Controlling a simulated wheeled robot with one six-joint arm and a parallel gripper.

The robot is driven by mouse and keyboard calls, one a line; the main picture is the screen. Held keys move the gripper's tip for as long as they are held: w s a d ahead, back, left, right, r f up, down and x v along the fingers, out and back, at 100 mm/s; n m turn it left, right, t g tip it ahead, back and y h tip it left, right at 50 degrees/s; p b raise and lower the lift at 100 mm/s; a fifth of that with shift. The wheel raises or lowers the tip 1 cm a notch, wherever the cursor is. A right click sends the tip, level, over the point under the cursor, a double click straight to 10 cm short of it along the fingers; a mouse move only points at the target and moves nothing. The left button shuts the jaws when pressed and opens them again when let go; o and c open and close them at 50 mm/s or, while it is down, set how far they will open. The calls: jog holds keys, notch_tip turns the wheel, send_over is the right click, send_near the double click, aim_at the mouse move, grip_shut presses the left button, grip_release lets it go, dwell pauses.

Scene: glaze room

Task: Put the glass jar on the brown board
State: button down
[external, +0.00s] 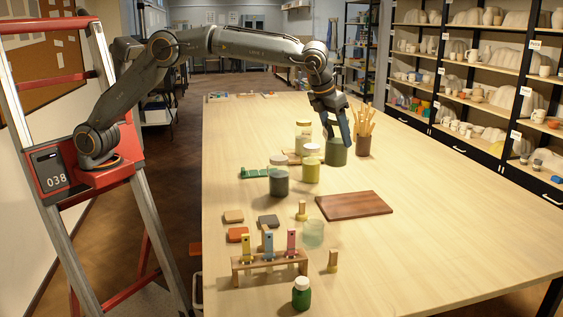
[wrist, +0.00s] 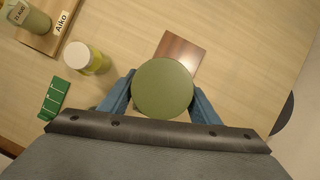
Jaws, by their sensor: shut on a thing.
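My gripper (external: 340,130) is shut on a green cylinder (external: 337,152), with a finger on each side. In the wrist view its round, flat, green top (wrist: 162,88) lies between the blue fingers. I cannot tell if its base touches the table. The brown board (external: 353,205) lies flat and bare, nearer the external camera than the cylinder. In the wrist view the board (wrist: 185,52) is partly hidden by the green top. A pale, see-through glass jar (external: 314,234) stands left of and nearer than the board. Lidded jars also look like glass: one grey-green (external: 279,180), one yellow (external: 311,168).
A cup of brushes (external: 363,145) stands close right of my gripper. A pale lidded jar (external: 303,138) stands to its left. A wooden rack (external: 270,263) and a small green jar (external: 301,295) are at the front. The table's right side is clear.

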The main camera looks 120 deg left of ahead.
aim_at(327, 148)
notch_tip(327, 148, down, 13)
jog(key=p, duration=0.3)
dwell(0.5)
jog(key=c, duration=0.6)
grip_release()
jog(key=shift+f, duration=0.15)
jog(key=shift+c, duration=0.2)
jog(key=b+v, duration=0.3)
jog(key=v, duration=0.9)
jog(key=shift+b, duration=0.3)
